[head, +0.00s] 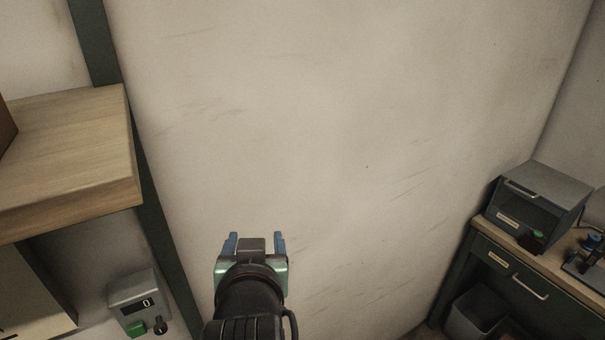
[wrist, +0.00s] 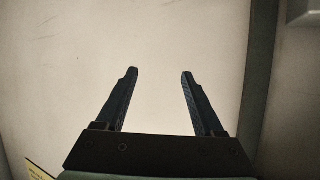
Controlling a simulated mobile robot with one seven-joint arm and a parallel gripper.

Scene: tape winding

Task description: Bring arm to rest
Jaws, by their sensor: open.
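My gripper (head: 250,240) is raised in front of a bare, scuffed pale wall (head: 330,120) in the head view, at the bottom middle. Its two blue fingers stand apart and point toward the wall. In the wrist view my gripper (wrist: 160,75) shows two dark fingers spread wide, with only the plain wall between and beyond them. It is open and holds nothing.
A wooden shelf (head: 75,150) juts out at the left, above a grey control box (head: 143,302) with a green button. At the right, a desk (head: 540,270) carries a grey box (head: 537,205); a bin (head: 475,312) stands below. The space before the wall is clear.

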